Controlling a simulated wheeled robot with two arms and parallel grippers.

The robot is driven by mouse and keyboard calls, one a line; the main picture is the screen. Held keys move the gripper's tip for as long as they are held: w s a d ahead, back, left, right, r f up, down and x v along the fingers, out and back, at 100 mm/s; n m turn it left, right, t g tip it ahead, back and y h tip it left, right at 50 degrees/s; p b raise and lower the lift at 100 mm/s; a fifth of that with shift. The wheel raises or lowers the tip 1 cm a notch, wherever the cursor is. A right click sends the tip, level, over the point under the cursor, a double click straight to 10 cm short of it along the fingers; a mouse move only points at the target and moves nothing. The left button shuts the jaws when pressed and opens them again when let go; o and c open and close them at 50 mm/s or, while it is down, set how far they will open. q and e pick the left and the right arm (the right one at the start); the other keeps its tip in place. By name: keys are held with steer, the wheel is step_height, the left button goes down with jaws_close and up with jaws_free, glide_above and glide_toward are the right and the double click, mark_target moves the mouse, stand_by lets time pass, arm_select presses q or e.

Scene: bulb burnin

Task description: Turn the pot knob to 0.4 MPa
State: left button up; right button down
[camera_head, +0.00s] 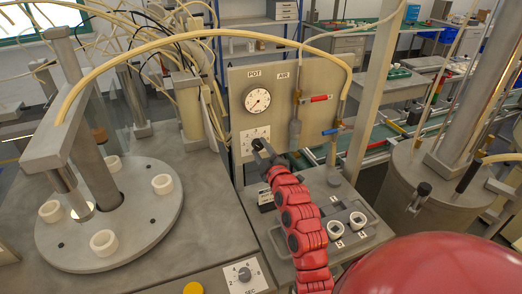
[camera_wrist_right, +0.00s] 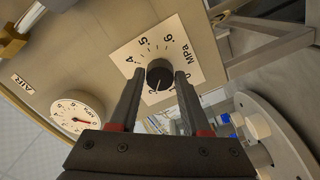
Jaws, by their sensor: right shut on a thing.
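The black pot knob (camera_wrist_right: 160,72) sits on a white dial plate (camera_wrist_right: 128,58) marked in MPa, with .4, .5 and .6 legible in the right wrist view. A small pale mark shows on the knob's lower side in that view, away from the .4; its exact reading is unclear. My right gripper (camera_head: 262,148) reaches the dial plate (camera_head: 246,134) on the panel and is shut on the knob, a finger on either side. The POT gauge (camera_head: 257,99) is above the plate and also shows in the right wrist view (camera_wrist_right: 77,110). My left gripper is out of view.
The AIR side of the panel has red (camera_head: 319,98) and blue (camera_head: 331,131) valve handles. A round plate (camera_head: 150,221) with white rings stands at left. A SEC dial (camera_head: 244,276) is at the front, and a metal pot (camera_head: 421,184) stands at right.

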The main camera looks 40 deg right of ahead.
steer(key=m+b, duration=0.3)
steer(key=shift+f, duration=0.2)
steer(key=m+b, duration=0.2)
steer(key=m, duration=0.3)
steer(key=m+b, duration=0.1)
steer(key=m, duration=0.3)
steer(key=shift+r+m+b, duration=0.1)
steer(key=shift+m+b, duration=0.2)
steer(key=shift+b, duration=0.05)
steer(key=m, duration=0.4)
steer(key=shift+m, duration=0.4)
steer(key=shift+c, duration=1.9)
jaws_free()
